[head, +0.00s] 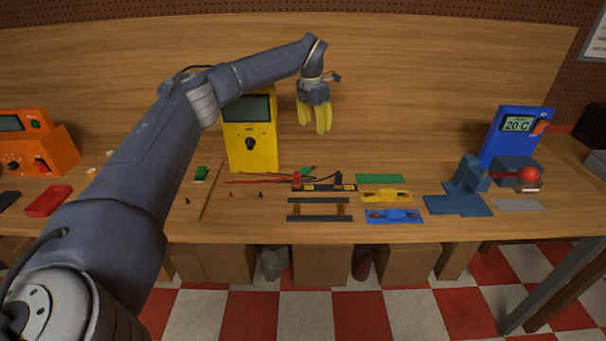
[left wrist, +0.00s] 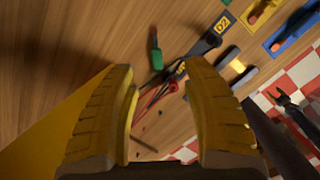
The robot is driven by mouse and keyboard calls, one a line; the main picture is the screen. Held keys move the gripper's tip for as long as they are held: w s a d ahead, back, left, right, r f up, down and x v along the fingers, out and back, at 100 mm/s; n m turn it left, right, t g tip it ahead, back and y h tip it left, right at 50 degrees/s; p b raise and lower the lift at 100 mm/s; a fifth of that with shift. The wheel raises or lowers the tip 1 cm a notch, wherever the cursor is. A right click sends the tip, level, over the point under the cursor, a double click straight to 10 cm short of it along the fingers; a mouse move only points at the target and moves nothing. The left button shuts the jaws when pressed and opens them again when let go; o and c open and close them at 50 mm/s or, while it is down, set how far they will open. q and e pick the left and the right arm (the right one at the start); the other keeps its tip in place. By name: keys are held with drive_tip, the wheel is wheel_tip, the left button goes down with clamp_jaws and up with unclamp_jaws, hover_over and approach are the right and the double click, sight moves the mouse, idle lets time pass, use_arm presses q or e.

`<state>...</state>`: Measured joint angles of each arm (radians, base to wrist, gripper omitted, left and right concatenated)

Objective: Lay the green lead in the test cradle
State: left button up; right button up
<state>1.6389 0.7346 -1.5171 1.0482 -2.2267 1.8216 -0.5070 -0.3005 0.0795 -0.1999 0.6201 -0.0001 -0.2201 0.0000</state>
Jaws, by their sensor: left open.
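The green lead's clip (head: 308,170) lies on the bench behind a black strip, and it also shows in the left wrist view (left wrist: 156,55) beyond my fingertips. Its wire runs in among dark and red leads. The black strip (head: 320,188) has yellow labels, with a red clip (head: 297,180) at its left and a black clip (head: 338,180) at its right. Two dark rails (head: 318,200) lie in front of it; I cannot tell which part is the test cradle. My left gripper (head: 316,132) is open and empty, high above the bench behind the lead.
A yellow meter (head: 250,145) stands to the left of my left gripper. A green plate (head: 380,178), a yellow block (head: 386,195) and a blue block (head: 394,216) lie right of the strip. A blue 20 C unit (head: 512,135) stands at the right.

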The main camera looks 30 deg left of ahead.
sight(303, 170)
use_arm(q)
drive_tip(key=s+a+f+g, duration=0.1)
drive_tip(key=s+a+g, duration=0.1)
drive_tip(key=a, duration=0.2)
drive_tip(key=f, duration=1.7)
drive_tip(key=shift+d+f, duration=0.4)
clamp_jaws()
